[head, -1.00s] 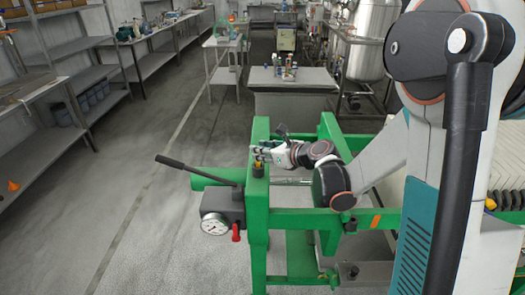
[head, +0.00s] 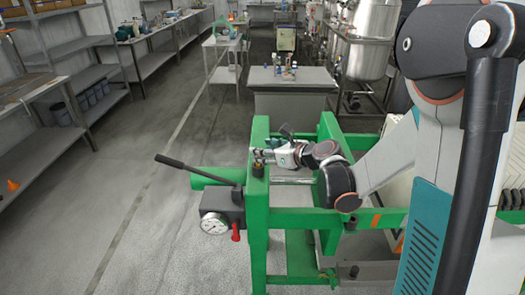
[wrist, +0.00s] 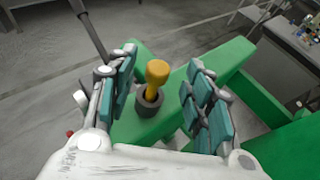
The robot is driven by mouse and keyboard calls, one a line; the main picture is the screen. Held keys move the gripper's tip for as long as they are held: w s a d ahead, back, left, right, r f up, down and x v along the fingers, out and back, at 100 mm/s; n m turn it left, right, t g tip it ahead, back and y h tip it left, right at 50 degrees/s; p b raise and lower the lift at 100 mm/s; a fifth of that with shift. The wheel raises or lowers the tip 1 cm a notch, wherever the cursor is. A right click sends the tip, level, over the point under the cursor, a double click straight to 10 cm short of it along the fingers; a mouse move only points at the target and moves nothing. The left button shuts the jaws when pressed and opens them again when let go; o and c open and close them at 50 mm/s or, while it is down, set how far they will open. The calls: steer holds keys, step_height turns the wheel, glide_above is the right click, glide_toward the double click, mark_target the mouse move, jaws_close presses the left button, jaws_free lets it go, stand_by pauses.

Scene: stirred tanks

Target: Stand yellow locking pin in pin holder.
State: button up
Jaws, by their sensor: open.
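The yellow locking pin (wrist: 157,75) stands with its lower end in the dark round pin holder (wrist: 149,102) on a green beam. Its knobbed end is up and looks slightly tilted in the wrist view. My gripper (wrist: 161,66) is open, with one teal-padded finger on each side of the pin and gaps between pads and pin. In the head view my gripper (head: 267,157) is at the top of the green frame, beside the holder (head: 258,170). The pin is mostly hidden there, and its seating depth cannot be told.
The green frame (head: 258,220) carries a grey pump body with a dark lever (head: 190,167) and a pressure gauge (head: 214,223) at left. A low bench with small bottles (head: 290,78) stands behind. Floor at left is clear.

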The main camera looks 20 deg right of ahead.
steer(key=v, duration=1)
steer(key=shift+s, duration=0.3)
steer(key=shift+d+r, duration=0.1)
